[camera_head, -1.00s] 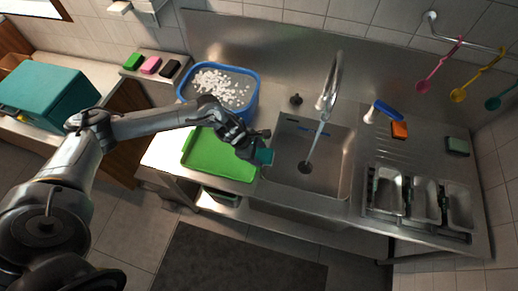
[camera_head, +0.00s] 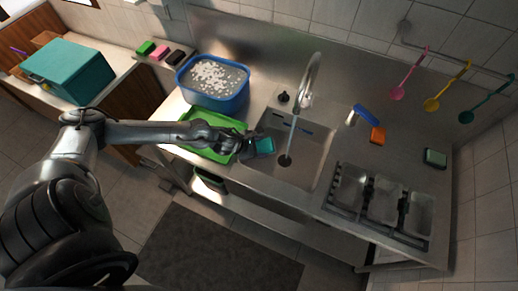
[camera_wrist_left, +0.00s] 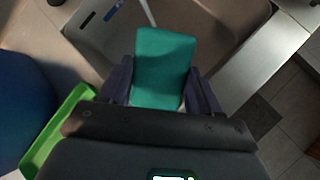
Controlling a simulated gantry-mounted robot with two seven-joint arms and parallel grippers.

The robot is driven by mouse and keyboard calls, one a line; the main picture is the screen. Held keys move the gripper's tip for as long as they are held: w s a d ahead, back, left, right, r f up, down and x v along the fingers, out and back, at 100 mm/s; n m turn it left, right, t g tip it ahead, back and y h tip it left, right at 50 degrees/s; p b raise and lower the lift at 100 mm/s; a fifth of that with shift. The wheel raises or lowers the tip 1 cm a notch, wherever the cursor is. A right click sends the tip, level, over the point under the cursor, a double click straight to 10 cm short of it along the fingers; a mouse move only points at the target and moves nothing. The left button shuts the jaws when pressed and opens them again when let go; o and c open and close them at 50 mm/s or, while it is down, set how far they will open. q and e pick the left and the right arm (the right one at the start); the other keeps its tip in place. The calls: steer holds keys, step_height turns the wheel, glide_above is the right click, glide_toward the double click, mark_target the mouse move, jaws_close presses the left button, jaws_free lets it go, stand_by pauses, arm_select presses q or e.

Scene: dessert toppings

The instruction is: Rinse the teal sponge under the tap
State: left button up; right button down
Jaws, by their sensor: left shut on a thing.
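The teal sponge (camera_head: 265,146) is held between the fingers of my left gripper (camera_head: 247,146), over the left edge of the sink (camera_head: 309,153). In the left wrist view the teal sponge (camera_wrist_left: 164,68) points out past the fingers of my left gripper (camera_wrist_left: 160,92), towards the sink basin (camera_wrist_left: 215,30). The tap (camera_head: 313,75) is at the back of the sink. A stream of water (camera_head: 292,135) falls from it near the drain, to the right of the sponge and apart from it. My right gripper is not in view.
A green tray (camera_head: 195,151) lies left of the sink, with a blue tub (camera_head: 214,99) of water and white bits behind it. A blue-handled brush (camera_head: 365,115), an orange sponge (camera_head: 378,136) and metal pans (camera_head: 385,202) are right of the sink.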

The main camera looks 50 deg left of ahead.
mark_target(264, 141)
arm_select(q)
steer(key=w, duration=0.2)
steer(key=w+f+b, duration=0.1)
steer(key=w, duration=0.1)
steer(key=shift+a, duration=0.1)
steer(key=w+f+b, duration=0.1)
steer(key=w+b, duration=0.4)
steer(key=w, duration=0.3)
steer(key=shift+w+a+f, duration=0.35)
steer(key=shift+w, duration=0.05)
steer(key=shift+b, duration=0.3)
steer(key=s, duration=0.2)
steer(key=s+p, duration=0.1)
steer(key=s, duration=0.5)
steer(key=shift+d+p, duration=0.3)
steer(key=shift+p, duration=0.1)
